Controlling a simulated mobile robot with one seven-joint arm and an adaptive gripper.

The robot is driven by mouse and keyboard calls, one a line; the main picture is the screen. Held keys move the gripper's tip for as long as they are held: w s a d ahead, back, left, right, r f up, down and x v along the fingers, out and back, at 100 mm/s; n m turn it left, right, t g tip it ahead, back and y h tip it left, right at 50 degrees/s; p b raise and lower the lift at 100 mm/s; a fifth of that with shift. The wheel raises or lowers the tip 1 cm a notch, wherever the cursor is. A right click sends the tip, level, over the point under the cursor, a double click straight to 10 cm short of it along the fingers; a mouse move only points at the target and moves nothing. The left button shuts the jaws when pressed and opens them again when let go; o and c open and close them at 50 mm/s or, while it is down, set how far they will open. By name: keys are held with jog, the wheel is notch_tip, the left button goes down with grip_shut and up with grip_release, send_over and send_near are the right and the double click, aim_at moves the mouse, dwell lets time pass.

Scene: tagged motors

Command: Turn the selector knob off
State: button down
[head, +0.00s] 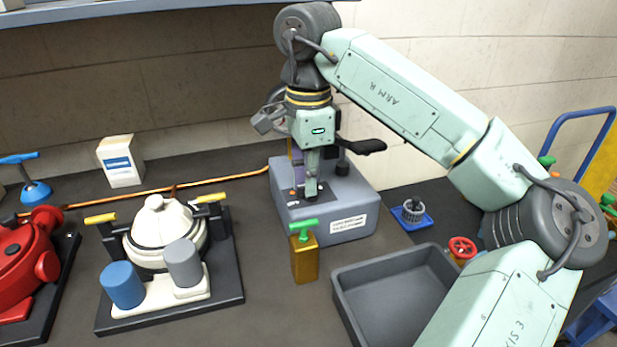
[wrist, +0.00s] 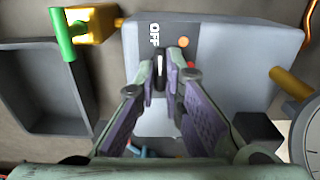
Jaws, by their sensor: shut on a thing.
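The grey control box (head: 345,203) stands on the bench against the wall, and it fills the upper middle of the wrist view (wrist: 235,45). Its selector knob (wrist: 160,70) is small and dark with a pale mark, below the printed word OFF. The mark seems to run up the picture toward that word. My gripper (head: 312,194) reaches down onto the box top; in the wrist view its fingertips (wrist: 162,66) close on both sides of the knob. The fingers hide the knob in the head view. A small orange lamp (wrist: 183,42) sits right of the word OFF.
A gold block with a green T-handle (head: 305,262) stands just before the box. An empty grey tray (head: 342,296) lies to its right. A cream motor (head: 150,252) with blue and grey cylinders is at left. An orange cable (head: 220,179) runs along the back.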

jog(key=c, duration=1.7)
grip_release()
jog(key=shift+r, duration=0.1)
notch_tip(320, 180, up, 12)
